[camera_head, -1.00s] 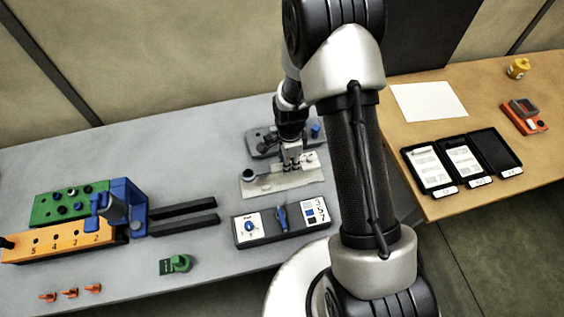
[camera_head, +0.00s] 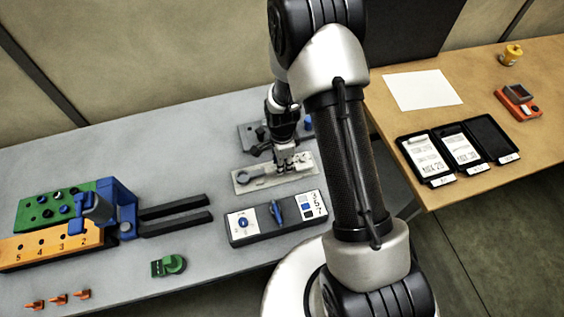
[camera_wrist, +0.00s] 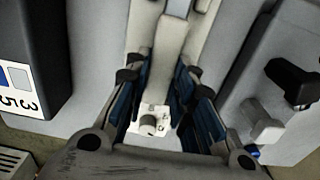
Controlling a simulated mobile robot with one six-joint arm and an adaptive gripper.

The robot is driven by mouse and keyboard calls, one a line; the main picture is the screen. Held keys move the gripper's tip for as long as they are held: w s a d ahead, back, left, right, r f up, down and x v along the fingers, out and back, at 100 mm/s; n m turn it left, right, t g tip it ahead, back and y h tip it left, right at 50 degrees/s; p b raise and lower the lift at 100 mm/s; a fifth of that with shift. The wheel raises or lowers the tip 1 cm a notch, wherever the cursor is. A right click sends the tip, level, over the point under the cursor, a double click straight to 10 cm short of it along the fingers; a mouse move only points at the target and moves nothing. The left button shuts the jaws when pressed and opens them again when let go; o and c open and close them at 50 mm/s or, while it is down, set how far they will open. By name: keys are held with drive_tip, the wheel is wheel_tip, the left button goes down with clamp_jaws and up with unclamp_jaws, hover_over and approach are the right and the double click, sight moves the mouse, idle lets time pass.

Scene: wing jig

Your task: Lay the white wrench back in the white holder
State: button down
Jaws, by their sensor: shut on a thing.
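The white holder (camera_head: 302,176) is a pale flat plate on the grey table, behind the selector panel. My gripper (camera_head: 286,166) is over its right half, pointing down. The white wrench (camera_wrist: 168,45) is between my jaws in the wrist view, its pale bar running up from the fingers. In the head view its round grey end (camera_head: 243,178) lies over the left part of the holder. The wrench appears low at the plate and roughly along it. Whether it rests fully in the holder I cannot tell. My fingers hide the gripped part.
The selector panel (camera_head: 262,230) lies just in front of the holder. A grey block with knobs (camera_head: 252,134) stands close behind. A blue clamp (camera_head: 118,205) with black rails is at left, a green piece (camera_head: 168,266) in front. The wooden table (camera_head: 440,200) is at right.

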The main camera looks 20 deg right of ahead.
drive_tip(key=shift+f, duration=0.15)
drive_tip(key=shift+f+b, duration=0.5)
drive_tip(key=shift+b, duration=0.1)
drive_tip(key=c, duration=1.3)
unclamp_jaws()
wheel_tip(320, 180, up, 12)
